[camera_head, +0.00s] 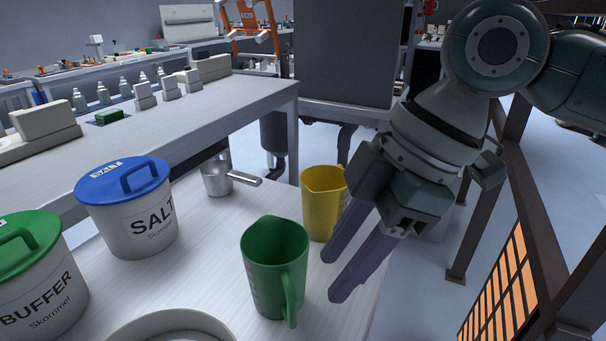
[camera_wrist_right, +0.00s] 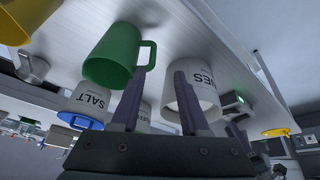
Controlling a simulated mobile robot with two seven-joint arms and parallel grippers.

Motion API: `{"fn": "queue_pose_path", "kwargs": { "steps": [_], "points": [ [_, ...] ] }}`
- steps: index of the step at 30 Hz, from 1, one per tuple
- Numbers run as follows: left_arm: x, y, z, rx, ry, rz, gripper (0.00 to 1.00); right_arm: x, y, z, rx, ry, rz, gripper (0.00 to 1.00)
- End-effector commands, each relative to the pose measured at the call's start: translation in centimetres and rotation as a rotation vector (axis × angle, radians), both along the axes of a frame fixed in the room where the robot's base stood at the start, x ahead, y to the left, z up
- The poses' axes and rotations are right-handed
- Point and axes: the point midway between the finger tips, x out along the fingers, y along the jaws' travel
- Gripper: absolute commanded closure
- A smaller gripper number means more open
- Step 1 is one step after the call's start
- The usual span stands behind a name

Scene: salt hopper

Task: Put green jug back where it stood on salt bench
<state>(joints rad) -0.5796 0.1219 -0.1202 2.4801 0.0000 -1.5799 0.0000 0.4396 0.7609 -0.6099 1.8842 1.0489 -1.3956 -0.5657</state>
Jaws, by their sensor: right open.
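The green jug (camera_head: 272,262) stands upright on the pale bench (camera_head: 219,242), its handle facing the front right. It also shows in the right wrist view (camera_wrist_right: 112,55), where the picture is upside down. My right gripper (camera_head: 340,270) is open and empty, its two purple fingers just to the right of the jug and apart from its handle. In the right wrist view the fingers (camera_wrist_right: 158,95) are spread with no object held between them. The yellow jug (camera_head: 323,200) stands behind the green jug. My left gripper is not in view.
A white SALT tub with a blue lid (camera_head: 135,220) and a BUFFER tub with a green lid (camera_head: 38,285) stand at the left. An open white tub (camera_head: 172,322) is at the front. A dark frame (camera_head: 520,200) stands right.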

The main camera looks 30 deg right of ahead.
Motion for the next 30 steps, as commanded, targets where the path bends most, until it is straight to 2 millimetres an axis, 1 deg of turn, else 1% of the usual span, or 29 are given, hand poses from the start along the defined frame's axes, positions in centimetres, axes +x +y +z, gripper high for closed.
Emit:
{"fn": "queue_pose_path", "kwargs": {
  "steps": [1, 3, 5, 7, 8, 10, 12, 16, 18, 21, 28, 30],
  "points": [
    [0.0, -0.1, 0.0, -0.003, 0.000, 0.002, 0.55, -1.4, 1.5, -1.0, 0.018, 0.012, -0.014, 0.55],
    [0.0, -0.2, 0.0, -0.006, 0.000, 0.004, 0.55, -3.1, 3.2, -2.2, 0.036, 0.016, -0.076, 0.55],
    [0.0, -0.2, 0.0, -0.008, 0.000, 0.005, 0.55, -4.7, 4.4, -2.9, 0.056, 0.019, -0.167, 0.55],
    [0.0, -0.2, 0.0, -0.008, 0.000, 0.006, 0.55, -6.5, 4.8, -3.5, 0.073, 0.028, -0.310, 0.55],
    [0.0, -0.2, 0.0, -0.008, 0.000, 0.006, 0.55, -7.3, 4.7, -3.7, 0.075, 0.032, -0.380, 0.55],
    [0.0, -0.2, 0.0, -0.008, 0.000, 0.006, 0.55, -9.0, 3.7, -4.0, 0.070, 0.048, -0.552, 0.55],
    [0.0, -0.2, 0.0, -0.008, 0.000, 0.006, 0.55, -10.7, 2.2, -4.3, 0.050, 0.063, -0.718, 0.55],
    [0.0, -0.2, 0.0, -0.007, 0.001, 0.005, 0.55, -13.5, -0.8, -4.5, -0.006, 0.083, -0.953, 0.55],
    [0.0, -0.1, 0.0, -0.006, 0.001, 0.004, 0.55, -14.5, -1.8, -4.6, -0.030, 0.088, -1.024, 0.55],
    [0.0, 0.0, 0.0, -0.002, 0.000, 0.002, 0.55, -15.1, -2.5, -4.5, -0.047, 0.088, -1.066, 0.55],
    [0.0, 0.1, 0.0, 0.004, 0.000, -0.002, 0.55, -15.0, -2.5, -4.5, -0.048, 0.087, -1.066, 0.55],
    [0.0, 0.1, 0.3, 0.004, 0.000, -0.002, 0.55, -15.0, -2.5, -4.3, -0.049, 0.087, -1.065, 0.55]
  ]
}}
